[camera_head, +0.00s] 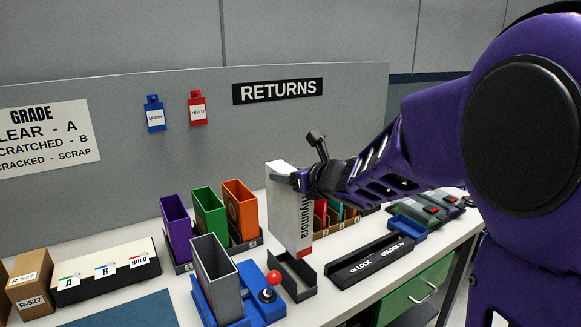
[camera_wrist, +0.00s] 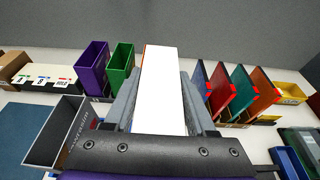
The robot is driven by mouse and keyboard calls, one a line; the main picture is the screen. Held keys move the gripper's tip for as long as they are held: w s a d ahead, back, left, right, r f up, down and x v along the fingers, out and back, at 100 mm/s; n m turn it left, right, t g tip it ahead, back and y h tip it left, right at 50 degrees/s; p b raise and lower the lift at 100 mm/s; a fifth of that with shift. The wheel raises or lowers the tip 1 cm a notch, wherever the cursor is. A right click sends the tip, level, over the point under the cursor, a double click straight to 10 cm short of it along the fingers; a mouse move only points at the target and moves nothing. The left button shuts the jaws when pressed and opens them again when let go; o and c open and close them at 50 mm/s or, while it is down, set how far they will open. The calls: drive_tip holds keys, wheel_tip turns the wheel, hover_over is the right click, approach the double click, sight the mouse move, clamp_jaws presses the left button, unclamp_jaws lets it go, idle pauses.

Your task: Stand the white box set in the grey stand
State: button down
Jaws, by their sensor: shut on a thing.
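My gripper (camera_head: 300,181) is shut on a tall white box set (camera_head: 287,205) near its top. The box set stands upright, with dark lettering on its side and a red mark low down. In the wrist view the white box set (camera_wrist: 163,85) lies between my two fingers. A low, dark grey open stand (camera_head: 293,274) is on the table right under the box set. The lower end of the box set is at the stand's back edge; I cannot tell whether it is inside or just above. The stand is hidden in the wrist view.
Left of the stand is a grey open case (camera_head: 216,275) in a blue holder with a red-knobbed lever (camera_head: 273,279). Purple, green and orange cases (camera_head: 239,207) stand behind. A black lock bar (camera_head: 370,259) lies to the right. Coloured cases (camera_wrist: 238,92) stand close right of my gripper.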

sight(291, 224)
drive_tip(key=shift+w+d+f+b, duration=0.1)
drive_tip(key=shift+f+b, duration=0.6)
drive_tip(key=shift+f, duration=0.6)
drive_tip(key=shift+w+d+f+b, duration=0.1)
drive_tip(key=shift+f+b, duration=0.55)
drive_tip(key=shift+f, duration=0.65)
drive_tip(key=shift+b, duration=0.85)
drive_tip(key=shift+f+b, duration=2.05)
drive_tip(key=shift+f, duration=1.95)
unclamp_jaws()
drive_tip(key=shift+s+f, duration=0.1)
